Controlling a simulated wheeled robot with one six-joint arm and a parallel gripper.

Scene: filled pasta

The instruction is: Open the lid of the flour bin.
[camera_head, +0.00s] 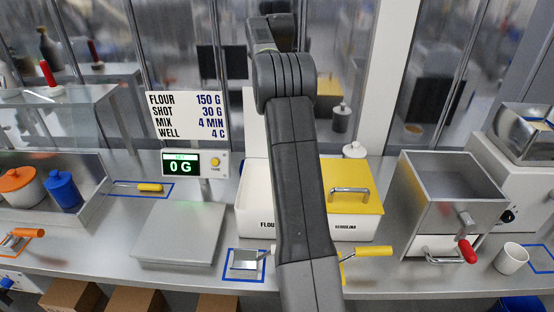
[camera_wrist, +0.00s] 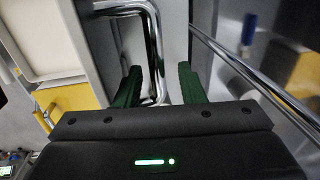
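The white flour bin (camera_head: 250,207) stands mid-counter in the head view, partly hidden by my arm, with part of its label showing. A white upright panel (camera_head: 254,125) behind it looks like its lid standing raised; my arm covers most of it. In the wrist view a chrome bar handle (camera_wrist: 152,35) stands on a pale surface that appears to be this lid. My gripper (camera_wrist: 161,85) has its green fingers apart, with a gap between them. The bar's lower end lies in or close to that gap; contact cannot be told. The fingers are hidden in the head view.
The semolina bin (camera_head: 354,228) with a closed yellow lid (camera_head: 350,180) adjoins on the right. A scale (camera_head: 180,232) stands left, a grey hopper machine (camera_head: 450,190) right. A metal rail (camera_wrist: 245,70) runs close beside my gripper. Glass panes stand behind the counter.

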